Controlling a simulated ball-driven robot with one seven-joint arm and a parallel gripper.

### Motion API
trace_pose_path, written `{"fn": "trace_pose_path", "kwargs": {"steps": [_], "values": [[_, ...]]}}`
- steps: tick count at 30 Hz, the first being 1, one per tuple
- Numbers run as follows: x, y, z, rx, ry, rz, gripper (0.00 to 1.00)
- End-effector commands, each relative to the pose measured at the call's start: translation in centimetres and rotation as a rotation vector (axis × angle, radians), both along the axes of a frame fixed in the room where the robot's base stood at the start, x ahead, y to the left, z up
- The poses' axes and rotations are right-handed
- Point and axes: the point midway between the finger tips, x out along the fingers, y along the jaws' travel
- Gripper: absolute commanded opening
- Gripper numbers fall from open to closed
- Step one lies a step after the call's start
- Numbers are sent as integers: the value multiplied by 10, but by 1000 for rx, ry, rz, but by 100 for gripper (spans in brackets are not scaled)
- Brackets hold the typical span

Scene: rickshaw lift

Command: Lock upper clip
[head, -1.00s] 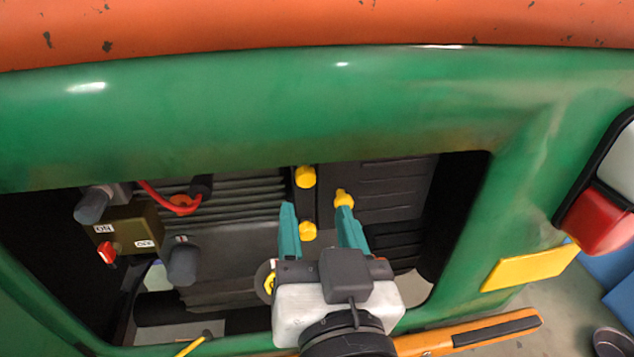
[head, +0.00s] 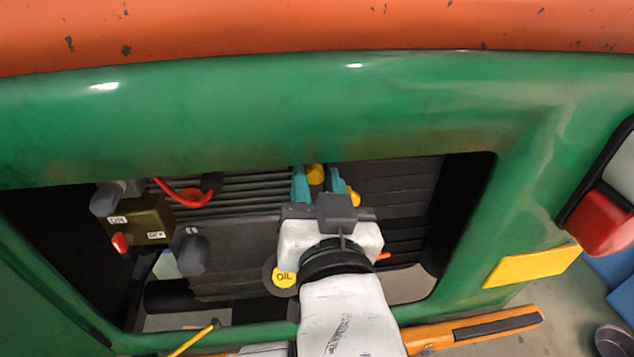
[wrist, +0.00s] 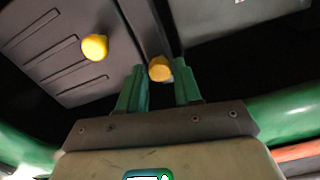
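The upper clip's yellow knob (head: 316,174) sits on a dark upright strip in the engine bay. My gripper (head: 318,182) has reached up to it, with one teal finger on each side of the knob. In the wrist view, a yellow knob (wrist: 160,68) shows between the spread fingertips of my gripper (wrist: 160,80). The gripper is open; I cannot tell whether a finger touches the knob. Another yellow knob (head: 353,197) is just right of the right finger; a yellow knob also shows left of the fingers in the wrist view (wrist: 95,47). The gripper body hides the area below.
The green body frame (head: 250,120) surrounds the opening. At left are a switch box (head: 143,222) marked ON and OFF, a red cable (head: 185,195) and a grey handle (head: 193,255). A yellow OIL cap (head: 284,278) is beside my wrist.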

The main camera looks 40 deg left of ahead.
Motion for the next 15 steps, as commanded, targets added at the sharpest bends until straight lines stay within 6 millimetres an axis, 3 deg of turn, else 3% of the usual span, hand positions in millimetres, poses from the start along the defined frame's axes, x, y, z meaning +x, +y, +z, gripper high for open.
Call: {"fn": "trace_pose_path", "kwargs": {"steps": [10, 15], "values": [[0, 0, 0, 0, 0, 0, 0], [0, 0, 0, 3, 3, 0, 0]]}}
